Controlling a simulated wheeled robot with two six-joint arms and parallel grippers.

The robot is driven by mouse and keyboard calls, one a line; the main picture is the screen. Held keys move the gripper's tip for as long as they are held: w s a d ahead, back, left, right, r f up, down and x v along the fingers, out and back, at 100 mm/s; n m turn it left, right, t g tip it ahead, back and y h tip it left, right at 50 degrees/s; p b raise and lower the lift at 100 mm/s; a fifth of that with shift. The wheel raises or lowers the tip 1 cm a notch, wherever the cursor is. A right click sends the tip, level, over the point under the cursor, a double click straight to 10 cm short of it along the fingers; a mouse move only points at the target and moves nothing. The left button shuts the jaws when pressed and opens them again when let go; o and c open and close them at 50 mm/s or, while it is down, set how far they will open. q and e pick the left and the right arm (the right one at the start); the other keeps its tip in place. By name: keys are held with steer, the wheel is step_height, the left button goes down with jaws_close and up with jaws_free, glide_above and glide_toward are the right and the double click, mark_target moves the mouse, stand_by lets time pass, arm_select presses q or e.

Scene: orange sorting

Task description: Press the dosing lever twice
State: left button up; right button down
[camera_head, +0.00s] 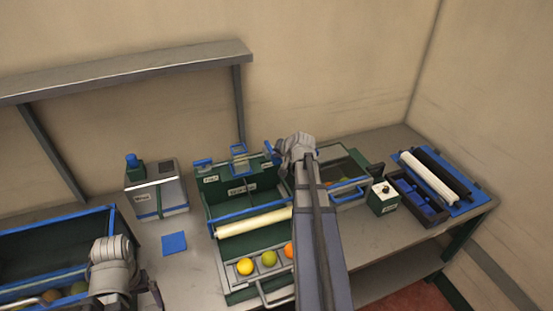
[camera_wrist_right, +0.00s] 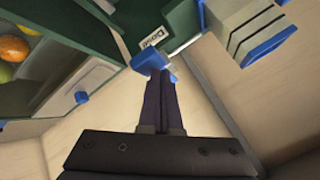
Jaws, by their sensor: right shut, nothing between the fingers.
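A green sorting station (camera_head: 230,200) stands in the middle of the table, with blue handles along its back. My right arm reaches over it, and my right gripper (camera_head: 277,152) is at its back edge, partly hidden by my wrist. In the right wrist view, the fingers are shut with nothing between them. Their tips (camera_wrist_right: 160,74) are at a blue lever-like part (camera_wrist_right: 150,58) beside a white label; I cannot tell whether they touch it or whether it is the dosing lever. My left gripper (camera_head: 152,292) is low at the left; its fingers are too unclear to judge.
Oranges and a green fruit (camera_head: 268,258) lie in the front tray. A grey box (camera_head: 168,188) and blue pad (camera_head: 174,243) are on the left, near a blue-rimmed crate (camera_head: 60,231). A small green box (camera_head: 382,198) and roller unit (camera_head: 440,180) are on the right.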

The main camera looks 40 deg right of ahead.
steer(key=shift+f+b, duration=1.05)
stand_by(0.9)
steer(key=shift+r, duration=0.1)
stand_by(0.4)
steer(key=shift+r+p, duration=1.75)
steer(key=shift+p, duration=0.1)
step_height(320, 180, up, 5)
steer(key=p, duration=0.5)
stand_by(1.6)
step_height(320, 180, up, 4)
steer(key=p, duration=0.3)
steer(key=shift+f+p, duration=0.1)
steer(key=shift+p, duration=0.3)
steer(key=shift+f, duration=0.15)
